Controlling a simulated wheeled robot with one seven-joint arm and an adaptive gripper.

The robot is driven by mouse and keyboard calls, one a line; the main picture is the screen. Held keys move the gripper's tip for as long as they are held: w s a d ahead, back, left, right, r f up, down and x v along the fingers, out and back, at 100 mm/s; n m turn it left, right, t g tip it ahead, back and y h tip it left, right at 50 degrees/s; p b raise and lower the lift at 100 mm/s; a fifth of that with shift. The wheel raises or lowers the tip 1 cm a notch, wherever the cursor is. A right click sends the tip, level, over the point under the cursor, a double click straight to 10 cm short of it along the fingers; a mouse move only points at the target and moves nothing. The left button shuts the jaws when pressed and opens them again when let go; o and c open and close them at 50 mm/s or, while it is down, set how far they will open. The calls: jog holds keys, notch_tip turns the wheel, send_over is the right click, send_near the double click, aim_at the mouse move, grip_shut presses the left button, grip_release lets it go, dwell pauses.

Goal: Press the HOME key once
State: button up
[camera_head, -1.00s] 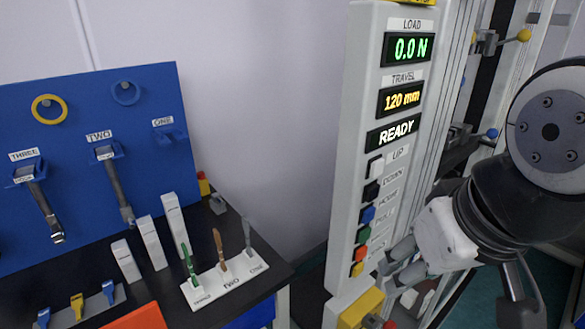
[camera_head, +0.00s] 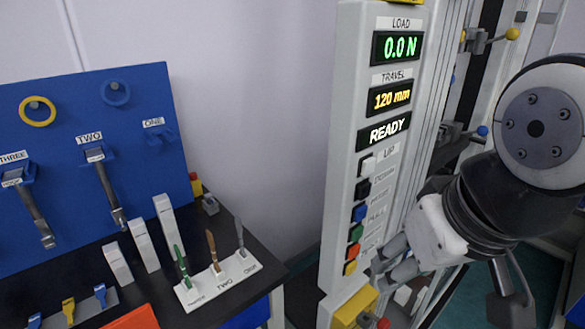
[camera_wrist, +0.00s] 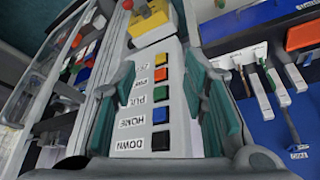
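The HOME key is a blue square button (camera_head: 359,212) on the pale control panel (camera_head: 345,120), below the black DOWN key (camera_head: 362,189) and above the green PULL key (camera_head: 355,232). In the wrist view the blue HOME key (camera_wrist: 160,115) shows upside down, its label beside it, between the two fingers. My gripper (camera_head: 388,256) is to the right of the lower keys in the head view. In the wrist view my gripper (camera_wrist: 160,78) is open and empty, with teal pads apart on either side of the key column. No finger visibly touches a key.
The displays read 0.0 N, 120 mm and READY (camera_head: 384,132). A yellow box with a red button (camera_wrist: 152,20) is at the panel's lower end. A blue tool board (camera_head: 90,140) and black table (camera_head: 240,265) stand at left. The machine's rails rise behind my arm.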

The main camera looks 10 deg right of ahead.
grip_shut()
dwell(1.1)
